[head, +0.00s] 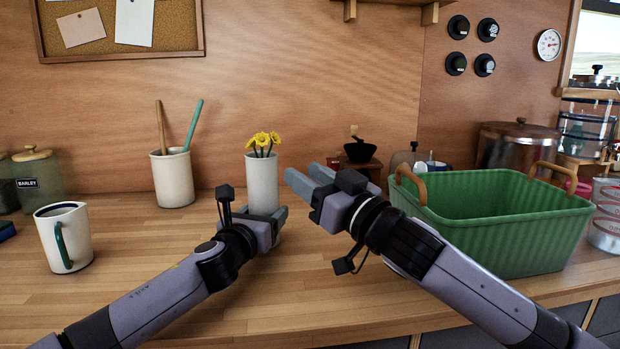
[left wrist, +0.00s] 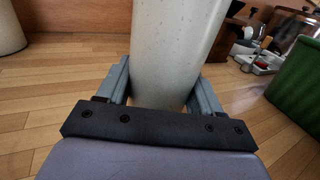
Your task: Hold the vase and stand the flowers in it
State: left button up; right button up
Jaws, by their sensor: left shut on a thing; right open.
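The vase (head: 262,180) is a tall, pale, speckled cylinder standing upright on the wooden counter. Yellow flowers (head: 263,140) stand in it, with their heads and short lengths of green stem above the rim. My left gripper (head: 262,214) is shut on the lower part of the vase. In the left wrist view the vase (left wrist: 172,50) stands between the two fingers of the left gripper (left wrist: 165,85). My right gripper (head: 310,182) is open and empty, to the right of the vase and apart from it. The lower stems are hidden inside the vase.
A green basket (head: 500,235) stands at the right. A crock with utensils (head: 172,178) and a white mug (head: 64,238) stand at the left. A small grinder (head: 359,150) is behind my right gripper. The counter (head: 150,260) between mug and vase is clear.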

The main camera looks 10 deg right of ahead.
pick_arm(q)
jog(key=o, duration=1.5)
jog(key=shift+c, duration=0.2)
jog(key=shift+s, duration=0.15)
